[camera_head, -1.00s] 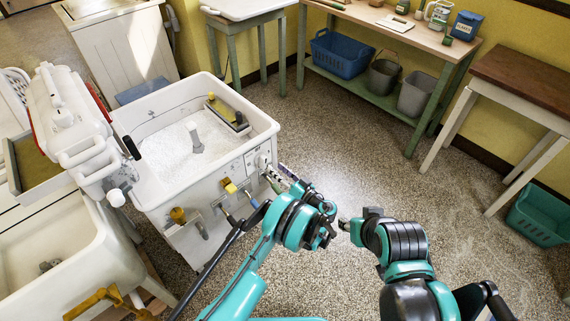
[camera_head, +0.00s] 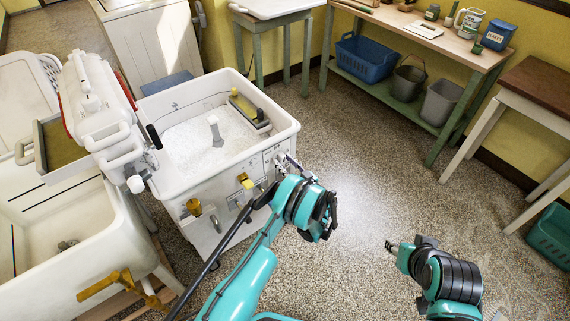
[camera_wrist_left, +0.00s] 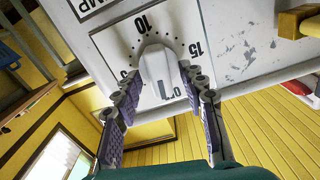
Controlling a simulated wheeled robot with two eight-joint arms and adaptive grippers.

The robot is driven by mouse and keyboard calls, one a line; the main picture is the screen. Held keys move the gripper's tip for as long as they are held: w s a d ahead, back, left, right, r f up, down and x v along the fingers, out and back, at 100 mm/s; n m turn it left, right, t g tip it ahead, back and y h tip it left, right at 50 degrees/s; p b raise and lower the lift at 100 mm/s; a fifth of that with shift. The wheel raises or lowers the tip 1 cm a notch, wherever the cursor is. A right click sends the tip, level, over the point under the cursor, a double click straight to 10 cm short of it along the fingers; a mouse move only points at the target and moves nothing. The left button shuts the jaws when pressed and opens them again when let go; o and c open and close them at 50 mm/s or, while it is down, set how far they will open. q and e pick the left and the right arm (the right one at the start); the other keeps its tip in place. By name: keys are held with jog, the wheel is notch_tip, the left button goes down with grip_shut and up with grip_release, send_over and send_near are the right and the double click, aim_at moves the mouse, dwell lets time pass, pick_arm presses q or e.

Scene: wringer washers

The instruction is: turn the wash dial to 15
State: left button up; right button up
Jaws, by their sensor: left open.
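The wash dial (camera_wrist_left: 157,65) is a white knob on the washer's white front panel, ringed by dots and black numbers. In the left wrist view, 10 is above it, 15 is to its upper right, and 5 is to its left. The knob's exact pointing is hard to read. My left gripper (camera_wrist_left: 160,74) is open, with one finger on each side of the knob; contact is unclear. In the head view my left gripper (camera_head: 287,162) is at the washer's (camera_head: 225,185) front right corner and mostly hides the dial. My right gripper (camera_head: 391,246) is over the floor, away from the washer.
Yellow (camera_head: 246,182) and brass (camera_head: 194,207) fittings stick out of the washer front, left of the dial. A wringer (camera_head: 95,100) and a white sink (camera_head: 75,240) are to the left. A workbench (camera_head: 440,40) stands at the back right. The floor between is clear.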

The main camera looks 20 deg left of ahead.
pick_arm(q)
jog(key=shift+w+a, duration=0.1)
grip_shut()
